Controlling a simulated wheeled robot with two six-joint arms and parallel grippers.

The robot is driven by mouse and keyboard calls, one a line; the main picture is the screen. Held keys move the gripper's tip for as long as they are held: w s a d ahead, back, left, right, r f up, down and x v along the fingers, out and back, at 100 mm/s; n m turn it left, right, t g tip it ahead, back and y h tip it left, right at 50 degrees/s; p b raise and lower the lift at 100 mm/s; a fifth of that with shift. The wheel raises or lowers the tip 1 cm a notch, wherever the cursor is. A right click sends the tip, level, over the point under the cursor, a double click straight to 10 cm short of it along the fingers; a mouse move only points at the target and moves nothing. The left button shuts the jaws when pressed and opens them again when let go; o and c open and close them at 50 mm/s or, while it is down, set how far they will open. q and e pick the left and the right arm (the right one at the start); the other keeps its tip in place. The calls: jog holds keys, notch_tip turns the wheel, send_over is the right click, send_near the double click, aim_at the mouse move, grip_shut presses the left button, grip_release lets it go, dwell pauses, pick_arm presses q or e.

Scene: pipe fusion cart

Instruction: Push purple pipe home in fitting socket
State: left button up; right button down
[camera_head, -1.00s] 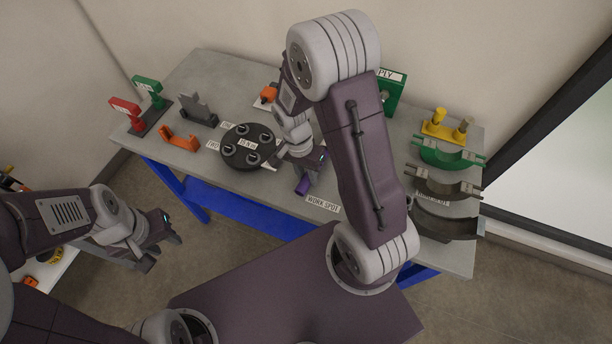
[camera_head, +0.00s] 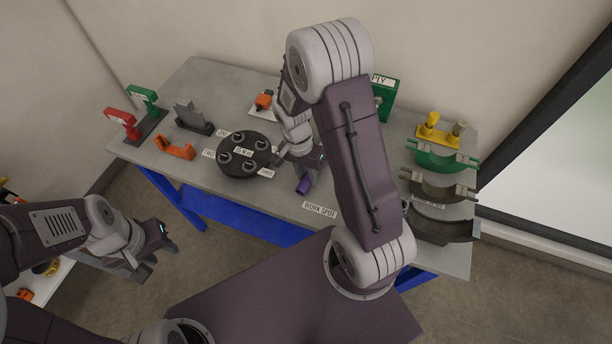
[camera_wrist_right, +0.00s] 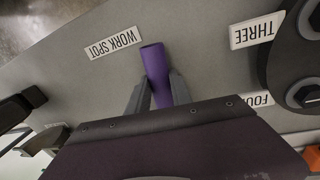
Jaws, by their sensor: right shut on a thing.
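The purple pipe (camera_wrist_right: 155,68) is between the fingers of my right gripper (camera_wrist_right: 157,92) in the right wrist view, with its far end sticking out past the fingertips. In the head view the purple pipe (camera_head: 303,186) shows just below my right gripper (camera_head: 302,173), over the bench between the dark disc and the WORK SPOT label. My right gripper is shut on the pipe. I cannot make out a fitting socket at the pipe's end. My left gripper (camera_head: 146,266) is off the bench at the lower left, away from the pipe; its finger gap is unclear.
A dark round disc (camera_head: 228,167) with several round holders stands left of the pipe. The WORK SPOT label (camera_head: 319,211) lies near the front edge. An orange bracket (camera_head: 174,147) lies further left. Green and grey half-round clamps (camera_head: 446,160) stand at the right.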

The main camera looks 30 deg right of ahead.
jog(key=shift+w+d, duration=0.45)
jog(key=shift+d, duration=0.2)
jog(key=c, duration=1.1)
grip_release()
jog(key=shift+r, duration=0.1)
jog(key=r, duration=0.5)
jog(key=w+a+r, duration=0.1)
jog(key=r, duration=0.2)
jog(key=shift+r, duration=0.35)
